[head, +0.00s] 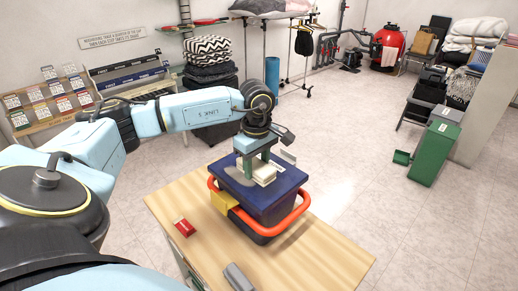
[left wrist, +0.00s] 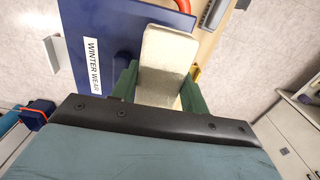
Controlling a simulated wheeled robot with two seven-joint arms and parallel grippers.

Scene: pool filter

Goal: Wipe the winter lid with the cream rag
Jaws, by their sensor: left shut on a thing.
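The winter lid (head: 284,186) is dark blue and tops a bin with an orange-red handle on the wooden table. Its white "WINTER WEAR" label shows in the left wrist view (left wrist: 92,65), beside the rag. A dull grey patch (head: 238,178) shows on the lid's left part. My left gripper (head: 257,170) points down over the lid, its green fingers shut on the cream rag (head: 264,175). The rag, a pale folded pad, also shows between the fingers in the left wrist view (left wrist: 168,60). It is at the lid's top; I cannot tell if it presses on it. My right gripper is not in view.
On the wooden table (head: 325,255), a red object (head: 185,227) lies left of the bin and a grey object (head: 238,277) lies near the front. The table's right part is bare. A green bin (head: 434,150) stands on the floor at right.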

